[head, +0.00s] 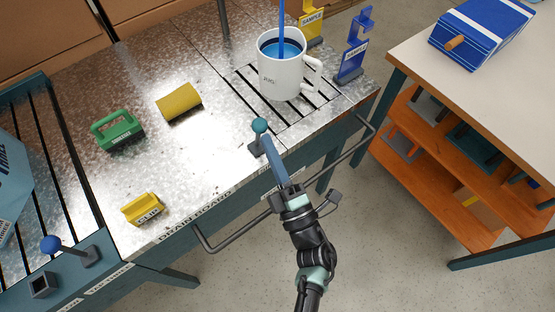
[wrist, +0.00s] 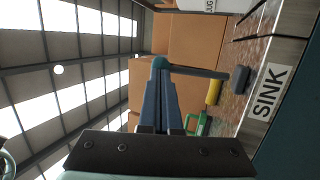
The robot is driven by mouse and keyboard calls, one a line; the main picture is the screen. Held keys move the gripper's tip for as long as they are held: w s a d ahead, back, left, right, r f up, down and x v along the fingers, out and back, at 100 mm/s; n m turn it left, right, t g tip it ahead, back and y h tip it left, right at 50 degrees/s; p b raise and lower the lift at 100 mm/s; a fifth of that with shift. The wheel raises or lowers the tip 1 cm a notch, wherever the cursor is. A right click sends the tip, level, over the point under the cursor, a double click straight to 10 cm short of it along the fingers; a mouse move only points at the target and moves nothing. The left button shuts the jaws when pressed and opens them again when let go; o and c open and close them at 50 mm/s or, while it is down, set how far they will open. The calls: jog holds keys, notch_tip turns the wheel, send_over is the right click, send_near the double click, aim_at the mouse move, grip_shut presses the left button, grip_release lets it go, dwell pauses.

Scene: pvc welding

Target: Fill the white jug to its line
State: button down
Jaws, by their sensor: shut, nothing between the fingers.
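The white jug (head: 284,78) stands upright on the slatted drain grille at the back right of the metal bench. A blue stream (head: 281,22) falls into it from above, and blue liquid shows inside below the rim. I cannot make out its fill line. A lever with a blue-teal knob (head: 260,125) stands at the bench front, before the jug; the knob also shows in the wrist view (wrist: 160,62). My gripper (head: 266,139) is shut and empty, its tips right at the knob; I cannot tell whether they touch. Only the jug's labelled edge (wrist: 208,5) shows in the wrist view.
A green handled block (head: 117,129), a yellow roll (head: 179,102) and a yellow clip (head: 143,208) lie on the bench. A blue sample stand (head: 354,50) is right of the jug. A rail (head: 231,241) runs along the bench front. Another lever (head: 65,246) is at lower left.

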jog(key=shift+w+a+r, duration=0.1)
jog(key=shift+r, duration=0.05)
jog(key=shift+w+a+r+g+p, duration=0.55)
jog(key=shift+w+g+p, duration=0.2)
jog(key=shift+p, duration=0.65)
jog(key=shift+h, duration=0.3)
